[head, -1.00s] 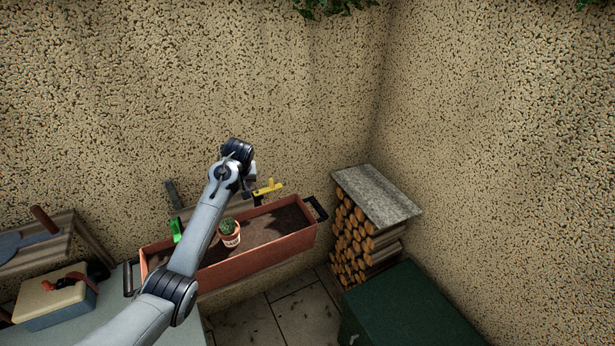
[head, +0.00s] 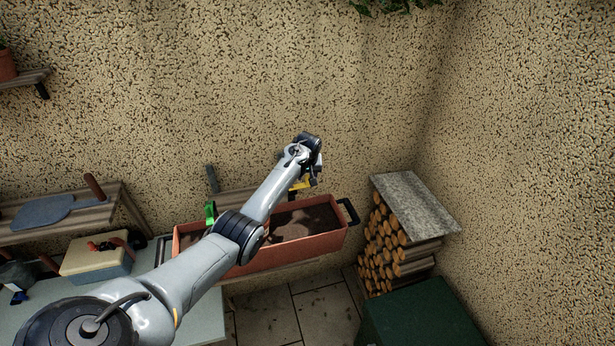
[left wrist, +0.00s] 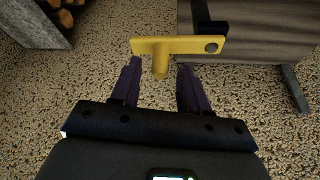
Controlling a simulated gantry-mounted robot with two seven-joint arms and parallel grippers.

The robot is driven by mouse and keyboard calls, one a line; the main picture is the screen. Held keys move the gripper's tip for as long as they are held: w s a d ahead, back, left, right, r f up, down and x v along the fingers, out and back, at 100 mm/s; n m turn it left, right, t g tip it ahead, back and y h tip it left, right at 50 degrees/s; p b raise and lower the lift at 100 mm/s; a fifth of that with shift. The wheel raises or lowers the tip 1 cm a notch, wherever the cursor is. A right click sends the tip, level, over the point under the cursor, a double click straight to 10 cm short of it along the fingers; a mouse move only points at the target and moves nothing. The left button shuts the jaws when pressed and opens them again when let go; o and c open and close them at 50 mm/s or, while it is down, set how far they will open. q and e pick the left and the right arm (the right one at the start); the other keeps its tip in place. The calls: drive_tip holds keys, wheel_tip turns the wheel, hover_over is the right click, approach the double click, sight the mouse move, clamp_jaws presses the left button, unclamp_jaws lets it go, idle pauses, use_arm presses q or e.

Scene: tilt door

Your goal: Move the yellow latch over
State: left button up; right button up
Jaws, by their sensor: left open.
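The yellow latch (left wrist: 175,46) shows in the left wrist view as a flat bar with a round dark pivot at its right end and a short peg on it. In the head view the latch (head: 301,184) is partly hidden behind my left arm's end. My left gripper (left wrist: 158,75) is open, with its two dark fingers on either side of the peg's line. The peg lies just beyond the fingertips, between them in the picture; I cannot tell whether they touch. In the head view the left gripper (head: 314,176) is at the latch. My right gripper is not in view.
A terracotta planter (head: 330,243) with soil stands below the latch. A stone-topped firewood stack (head: 418,203) and a green box (head: 420,310) are at the right. A cream toolbox (head: 95,258) sits on the table at the left. A textured wall stands behind.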

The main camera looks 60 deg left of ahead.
use_arm(q)
drive_tip(key=shift+x, duration=1.05)
clamp_jaws()
